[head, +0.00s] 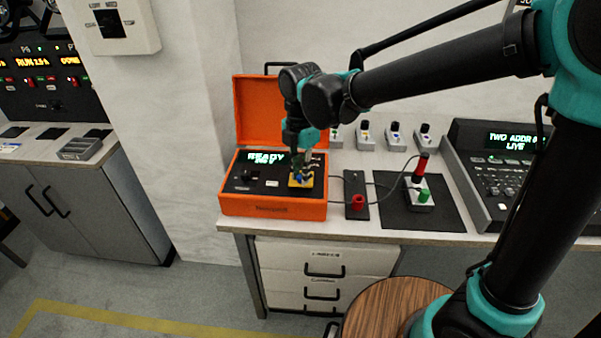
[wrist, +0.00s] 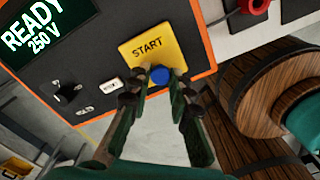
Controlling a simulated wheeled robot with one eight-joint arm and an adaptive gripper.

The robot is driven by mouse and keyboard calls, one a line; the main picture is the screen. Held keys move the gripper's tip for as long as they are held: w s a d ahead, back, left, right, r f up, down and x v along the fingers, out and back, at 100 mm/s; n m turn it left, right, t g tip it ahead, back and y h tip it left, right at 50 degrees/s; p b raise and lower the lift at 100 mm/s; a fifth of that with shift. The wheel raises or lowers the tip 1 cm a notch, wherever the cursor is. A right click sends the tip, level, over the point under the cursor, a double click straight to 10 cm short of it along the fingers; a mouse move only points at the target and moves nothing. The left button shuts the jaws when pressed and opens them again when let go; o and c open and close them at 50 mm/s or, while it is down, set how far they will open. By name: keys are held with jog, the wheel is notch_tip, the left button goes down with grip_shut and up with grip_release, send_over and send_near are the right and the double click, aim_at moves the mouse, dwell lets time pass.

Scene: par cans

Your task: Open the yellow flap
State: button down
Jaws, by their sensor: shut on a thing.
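The yellow flap, marked START (wrist: 149,48), lies on the black panel of an orange case. It also shows in the head view (head: 301,183). A blue knob (wrist: 161,75) sits at the flap's lower edge in the wrist view. My gripper (wrist: 159,82) points down at the panel with its fingertips on either side of the blue knob, shut on it. In the head view my gripper (head: 301,165) stands over the flap and partly hides it. The flap looks flat against the panel.
The orange case (head: 272,208) has its lid raised behind the panel. Its screen (wrist: 42,26) reads READY 250 V. A small box with a red knob (head: 358,203) and a black mat (head: 432,217) lie to the right. A wooden stool (head: 385,300) stands in front.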

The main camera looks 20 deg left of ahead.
jog(key=shift+w+a+r+g+h, duration=0.15)
jog(key=shift+w+r+g+h, duration=0.2)
jog(key=shift+g, duration=0.5)
jog(key=shift+w+a+r+g+h, duration=0.1)
jog(key=shift+w+r+g+h, duration=0.25)
jog(key=shift+g, duration=0.55)
jog(key=shift+w+a+r+g+h, duration=0.2)
jog(key=shift+w+g, duration=0.3)
jog(key=shift+g, duration=0.35)
jog(key=c, duration=1.4)
grip_release()
jog(key=shift+o, duration=0.2)
jog(key=v, duration=0.7)
jog(key=shift+w+r, duration=0.2)
jog(key=shift+r, duration=0.05)
